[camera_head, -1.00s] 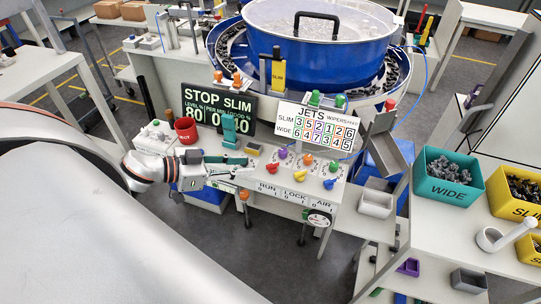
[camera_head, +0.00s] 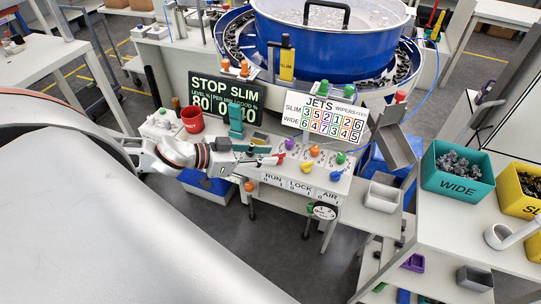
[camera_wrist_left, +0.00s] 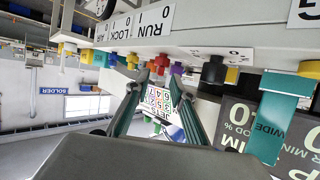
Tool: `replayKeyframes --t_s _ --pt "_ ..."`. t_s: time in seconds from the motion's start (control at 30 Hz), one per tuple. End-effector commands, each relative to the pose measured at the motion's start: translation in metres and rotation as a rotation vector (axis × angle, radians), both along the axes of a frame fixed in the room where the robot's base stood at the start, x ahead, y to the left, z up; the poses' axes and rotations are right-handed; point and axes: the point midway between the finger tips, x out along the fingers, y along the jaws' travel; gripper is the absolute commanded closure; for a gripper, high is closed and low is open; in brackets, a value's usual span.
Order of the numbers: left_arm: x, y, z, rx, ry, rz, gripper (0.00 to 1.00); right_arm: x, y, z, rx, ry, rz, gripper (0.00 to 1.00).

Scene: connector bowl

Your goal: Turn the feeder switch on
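Purple (camera_head: 290,144), orange (camera_head: 315,151) and green (camera_head: 341,158) knobs stand behind. I cannot read which one is the feeder switch. My left gripper (camera_head: 271,155) is at the panel's left end, its fingertips close to the red knob; contact cannot be told. In the left wrist view the gripper (camera_wrist_left: 161,82) has its teal fingers apart, the red knob (camera_wrist_left: 159,62) showing between and beyond the tips. My right gripper is not in view.
A STOP SLIM screen (camera_head: 222,100) and teal post (camera_head: 236,121) stand behind the gripper. The JETS board (camera_head: 325,117) stands behind the panel, before the blue bowl (camera_head: 335,45). A red cup (camera_head: 192,120) is left; a teal WIDE bin (camera_head: 456,171) is right.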

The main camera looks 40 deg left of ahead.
Motion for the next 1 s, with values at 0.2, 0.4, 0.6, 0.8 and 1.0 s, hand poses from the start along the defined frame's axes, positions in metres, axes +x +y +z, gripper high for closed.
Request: replayKeyframes --t_s 0.2,0.4,0.6,0.8,1.0 --pt "0.010 -0.005 -0.003 0.000 -0.002 0.001 0.76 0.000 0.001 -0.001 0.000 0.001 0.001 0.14" --pt "0.014 -0.008 -0.006 0.002 -0.001 -0.001 0.76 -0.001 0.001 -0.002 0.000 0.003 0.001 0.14" --pt "0.015 -0.009 -0.007 0.002 0.000 -0.001 0.76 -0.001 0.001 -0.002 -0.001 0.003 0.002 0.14" --pt "0.015 -0.009 -0.007 0.002 0.000 -0.001 0.84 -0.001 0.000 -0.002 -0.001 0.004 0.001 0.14" --pt "0.015 -0.009 -0.007 0.002 0.000 -0.001 1.00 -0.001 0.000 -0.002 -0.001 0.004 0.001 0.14"
